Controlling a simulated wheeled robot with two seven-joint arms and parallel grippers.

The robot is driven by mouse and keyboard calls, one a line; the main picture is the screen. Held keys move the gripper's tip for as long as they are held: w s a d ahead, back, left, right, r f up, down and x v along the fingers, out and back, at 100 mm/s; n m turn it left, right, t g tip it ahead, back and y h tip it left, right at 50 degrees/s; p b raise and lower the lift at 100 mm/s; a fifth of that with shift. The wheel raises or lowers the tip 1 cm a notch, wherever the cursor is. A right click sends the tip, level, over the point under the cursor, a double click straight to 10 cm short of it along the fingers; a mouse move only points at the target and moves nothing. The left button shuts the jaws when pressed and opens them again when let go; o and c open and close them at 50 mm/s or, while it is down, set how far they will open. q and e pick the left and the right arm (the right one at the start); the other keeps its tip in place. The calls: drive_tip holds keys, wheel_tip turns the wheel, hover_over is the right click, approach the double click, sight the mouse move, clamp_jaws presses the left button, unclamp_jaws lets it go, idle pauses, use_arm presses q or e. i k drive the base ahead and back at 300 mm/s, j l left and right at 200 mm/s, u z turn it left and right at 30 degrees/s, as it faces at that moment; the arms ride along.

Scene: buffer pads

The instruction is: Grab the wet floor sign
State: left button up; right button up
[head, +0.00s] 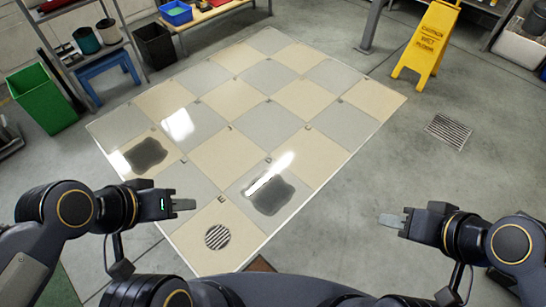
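The yellow wet floor sign (427,43) stands upright on the grey floor at the upper right of the head view, beyond the checkered floor area. My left gripper (190,204) is at the lower left, over the near part of the checkered floor, far from the sign. My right gripper (385,220) is at the lower right, over grey floor, also well short of the sign. Both grippers point inward and appear empty. I see their fingers edge-on, so their opening is unclear.
A tiled floor (290,97) with dark wet patches (270,196) and a round drain (218,237) fills the middle. A floor grate (448,131) lies below the sign. A green bin (43,99), shelf and black bin (155,45) stand left. A table leg (372,27) is near the sign.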

sight(421, 55)
drive_tip(key=u, duration=1.25)
drive_tip(key=z, duration=2.15)
drive_tip(key=i+l+z, duration=0.1)
drive_tip(key=i+z, duration=0.3)
drive_tip(key=i, duration=2.1)
